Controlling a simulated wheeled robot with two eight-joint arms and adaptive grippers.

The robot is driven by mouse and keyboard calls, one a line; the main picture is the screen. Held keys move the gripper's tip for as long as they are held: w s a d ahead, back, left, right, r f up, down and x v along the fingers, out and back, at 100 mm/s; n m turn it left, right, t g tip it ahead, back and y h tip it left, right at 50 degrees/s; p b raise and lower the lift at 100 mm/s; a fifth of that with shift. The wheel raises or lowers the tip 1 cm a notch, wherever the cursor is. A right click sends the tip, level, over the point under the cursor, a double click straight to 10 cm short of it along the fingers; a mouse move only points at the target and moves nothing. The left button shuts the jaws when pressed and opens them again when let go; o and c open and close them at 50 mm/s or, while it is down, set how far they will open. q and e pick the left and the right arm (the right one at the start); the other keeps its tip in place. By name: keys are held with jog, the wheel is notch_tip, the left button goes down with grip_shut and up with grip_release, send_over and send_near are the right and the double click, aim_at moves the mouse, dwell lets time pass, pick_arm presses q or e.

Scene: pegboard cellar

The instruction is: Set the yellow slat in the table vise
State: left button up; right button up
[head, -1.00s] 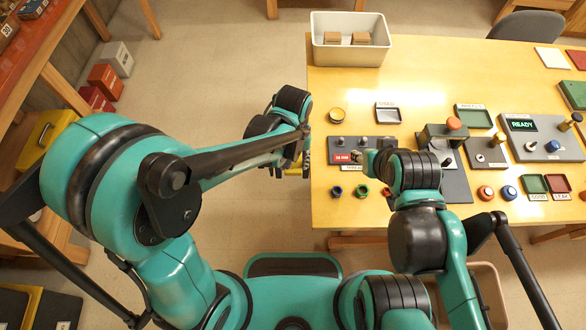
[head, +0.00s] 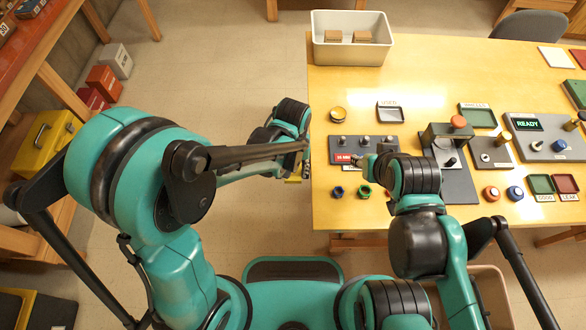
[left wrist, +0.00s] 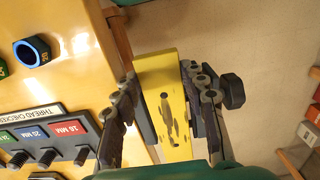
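The yellow slat (left wrist: 165,110) stands between the two fingers of my left gripper (left wrist: 168,105) in the left wrist view. It has holes and dark marks on its face, and both finger pads press against its sides. In the head view my left gripper (head: 296,172) is off the left edge of the table, with only a little yellow of the slat showing below it. My right gripper (head: 366,160) is over the thread checker on the table; its fingers are too small and covered to read. I cannot make out a table vise in either view.
The yellow table (head: 430,90) carries a thread checker (head: 350,143), a press-like fixture (head: 452,150) with a red knob, and loose coloured rings and caps. A white bin (head: 350,55) holds two brown blocks at the back.

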pick_arm(q)
jog(key=o, duration=0.4)
jog(key=shift+r, duration=0.1)
jog(key=shift+r+p, duration=0.35)
jog(key=shift+p, duration=0.1)
notch_tip(320, 180, up, 12)
jog(key=p, duration=0.5)
jog(key=shift+s+a+r+t, duration=0.85)
jog(key=shift+a+r+t, duration=0.4)
jog(key=shift+a, duration=1.7)
jog(key=shift+s+a+r+t, duration=0.9)
jog(key=shift+a+r+t, duration=0.35)
jog(key=shift+a, duration=1.75)
jog(key=shift+s+a+r+t, duration=0.85)
jog(key=shift+a+r+t, duration=0.4)
jog(key=shift+a, duration=1.7)
